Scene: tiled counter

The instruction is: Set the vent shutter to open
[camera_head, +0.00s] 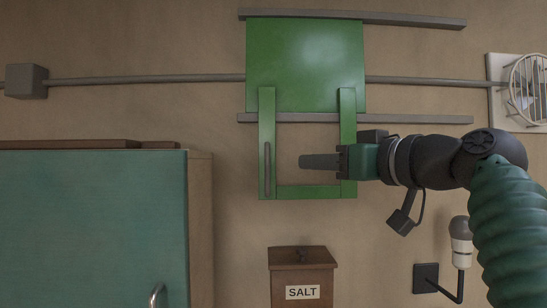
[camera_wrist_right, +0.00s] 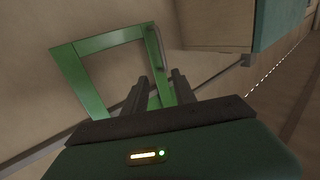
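The vent shutter is a green panel (camera_head: 305,65) on grey wall rails, with an open green frame (camera_head: 310,191) hanging below it. A thin grey handle (camera_head: 267,168) runs upright along the frame's left bar. My right gripper (camera_head: 303,162) points left across the frame's opening, in front of its right bar, with its tips short of the left bar. In the right wrist view the two fingers (camera_wrist_right: 162,84) stand apart with nothing held between them. The green frame (camera_wrist_right: 67,75) and its handle (camera_wrist_right: 155,46) show beyond them. My left gripper is not in view.
A teal cabinet (camera_head: 90,225) fills the lower left. A salt box (camera_head: 302,272) is below the frame. A lamp (camera_head: 460,240) on a dark bracket is at the lower right. A round wire guard (camera_head: 528,88) is at the right edge.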

